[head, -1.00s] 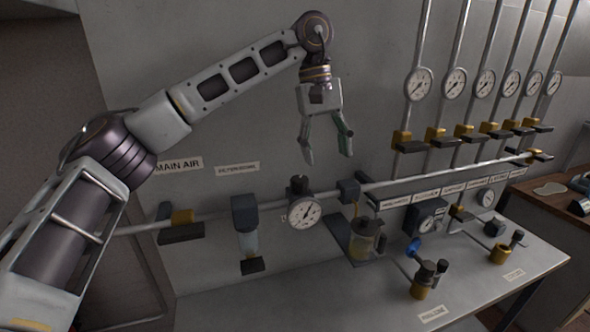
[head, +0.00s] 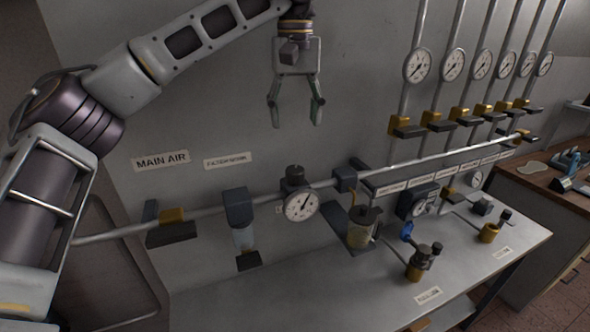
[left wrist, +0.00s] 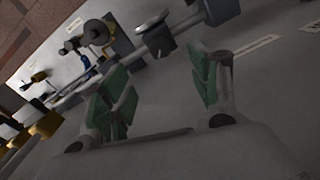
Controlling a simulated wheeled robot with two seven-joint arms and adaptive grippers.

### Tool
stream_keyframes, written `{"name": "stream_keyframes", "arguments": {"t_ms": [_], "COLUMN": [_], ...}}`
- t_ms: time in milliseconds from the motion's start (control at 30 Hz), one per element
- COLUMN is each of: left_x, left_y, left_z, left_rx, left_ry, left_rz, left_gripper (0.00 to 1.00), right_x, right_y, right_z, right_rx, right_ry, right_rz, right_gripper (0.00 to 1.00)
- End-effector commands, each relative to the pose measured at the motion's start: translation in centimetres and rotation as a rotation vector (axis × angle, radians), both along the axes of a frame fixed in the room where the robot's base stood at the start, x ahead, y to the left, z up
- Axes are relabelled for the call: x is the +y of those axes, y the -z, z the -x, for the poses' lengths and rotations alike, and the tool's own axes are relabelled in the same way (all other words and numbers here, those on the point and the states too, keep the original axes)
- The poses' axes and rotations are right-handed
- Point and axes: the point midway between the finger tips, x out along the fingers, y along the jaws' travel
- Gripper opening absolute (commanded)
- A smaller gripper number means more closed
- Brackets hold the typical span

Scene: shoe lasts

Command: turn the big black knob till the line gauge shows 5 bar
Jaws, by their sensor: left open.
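The big black knob (head: 294,172) sits on top of the regulator on the main air pipe. Just below it is the round white line gauge (head: 301,206); its dark needle slants to the upper right, and the figures are too small to read. My left gripper (head: 296,122) hangs fingers down, open and empty, above the knob in the head view and apart from it. In the left wrist view, its green-padded fingers (left wrist: 163,84) are spread with nothing between them. A dark round part beyond them may be the knob, but I cannot be sure. My right gripper is not in view.
The pipe (head: 400,160) crosses the wall. A filter (head: 240,220) is left of the gauge, a lubricator (head: 360,228) to its right. Yellow-and-black valves (head: 172,226) and several smaller gauges are along the lines. The bench (head: 300,290) is bare at front; fittings stand at right.

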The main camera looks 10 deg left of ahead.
Motion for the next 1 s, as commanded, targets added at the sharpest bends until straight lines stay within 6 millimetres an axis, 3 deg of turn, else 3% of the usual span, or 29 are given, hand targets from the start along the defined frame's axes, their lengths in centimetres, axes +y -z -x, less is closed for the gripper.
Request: {"name": "stream_keyframes", "arguments": {"t_ms": [767, 1000], "left_x": [0.0, 0.1], "left_y": [5.5, 8.6], "left_z": [0.0, 0.0], "left_rx": [0.002, 0.002], "left_ry": [0.000, -0.001], "left_rz": [0.001, 0.000], "left_gripper": [0.62, 0.62], "right_x": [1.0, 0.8], "right_y": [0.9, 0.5], "right_z": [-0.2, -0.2], "right_rx": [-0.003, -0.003], "right_ry": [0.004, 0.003], "right_rz": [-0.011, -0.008], "right_gripper": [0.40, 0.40]}}
